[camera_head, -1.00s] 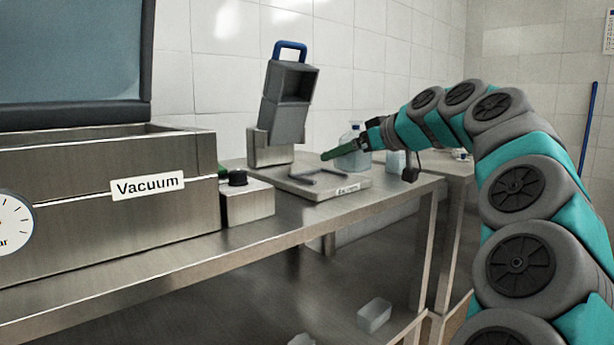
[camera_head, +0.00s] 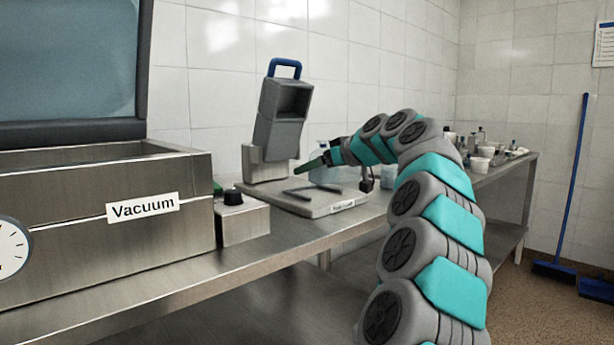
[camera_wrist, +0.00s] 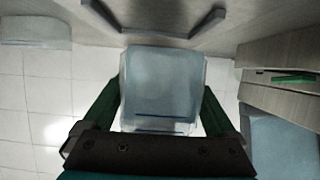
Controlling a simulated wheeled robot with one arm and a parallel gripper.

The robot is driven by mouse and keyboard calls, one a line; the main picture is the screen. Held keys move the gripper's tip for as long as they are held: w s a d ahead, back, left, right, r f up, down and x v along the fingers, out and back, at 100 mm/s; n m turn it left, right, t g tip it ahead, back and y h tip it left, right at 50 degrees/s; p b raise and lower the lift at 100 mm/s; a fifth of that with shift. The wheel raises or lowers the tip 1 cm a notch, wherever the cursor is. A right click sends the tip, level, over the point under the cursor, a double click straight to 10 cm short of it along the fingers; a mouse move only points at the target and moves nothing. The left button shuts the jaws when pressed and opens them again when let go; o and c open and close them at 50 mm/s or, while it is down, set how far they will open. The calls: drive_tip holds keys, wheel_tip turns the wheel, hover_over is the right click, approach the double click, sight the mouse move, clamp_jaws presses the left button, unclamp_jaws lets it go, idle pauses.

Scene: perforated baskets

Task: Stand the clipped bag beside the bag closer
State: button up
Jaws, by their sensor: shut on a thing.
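A grey machine with a blue handle (camera_head: 280,118), which looks like the bag closer, stands at the back of the steel table. Its low base plate (camera_head: 318,207) has a small label, too small to read, and dark bars on top. My gripper (camera_head: 312,164) has green fingers and is above that base plate, right of the upright head. In the wrist view a pale translucent bag (camera_wrist: 160,85) with blue lines lies between my green fingers (camera_wrist: 160,112), and they are shut on it.
A steel vacuum machine (camera_head: 60,225) with a raised lid fills the left. A small box with a black knob (camera_head: 240,220) stands between it and the base plate. The table's front edge (camera_head: 260,258) is bare. A further table with bottles and tubs (camera_head: 482,163) stands right.

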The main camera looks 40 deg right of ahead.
sight(307, 192)
drive_tip(key=shift+w+d, duration=0.15)
drive_tip(key=shift+w, duration=0.7)
drive_tip(key=shift+w+d, duration=0.15)
drive_tip(key=shift+w, duration=0.65)
drive_tip(key=shift+w+f+p, duration=0.1)
drive_tip(key=shift+w+p, duration=0.15)
drive_tip(key=shift+p, duration=0.05)
drive_tip(key=shift+w+d+f, duration=0.1)
drive_tip(key=shift+w+f, duration=0.1)
drive_tip(key=shift+w, duration=0.2)
drive_tip(key=shift+f, duration=1.45)
drive_tip(key=shift+f+b, duration=0.25)
drive_tip(key=shift+b, duration=0.1)
drive_tip(key=o, duration=1.2)
drive_tip(key=shift+r, duration=0.1)
drive_tip(key=shift+c, duration=0.2)
